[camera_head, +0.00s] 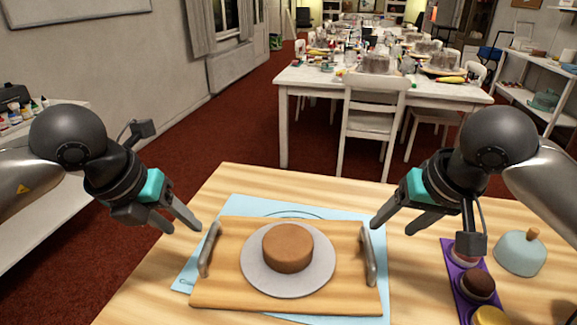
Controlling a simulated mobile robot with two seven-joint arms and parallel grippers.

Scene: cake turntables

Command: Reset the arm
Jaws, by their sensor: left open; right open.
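My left gripper (181,222) is open and empty, in the air just left of the wooden tray's left handle. My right gripper (390,224) is open and empty, just right of the tray's right handle. The wooden tray (222,285) lies on a light blue mat (190,277) and has two metal handles, the left handle (209,249) and the right handle (367,254). A brown round cake (288,248) sits on a grey round plate (288,285) in the middle of the tray. Neither gripper holds a handle.
A purple tray (452,262) with several round cakes is at the right of the wooden table (140,305). A pale blue dome (521,253) with a wooden knob stands beside it. A white table (320,78) with clutter and a white chair (368,125) are behind.

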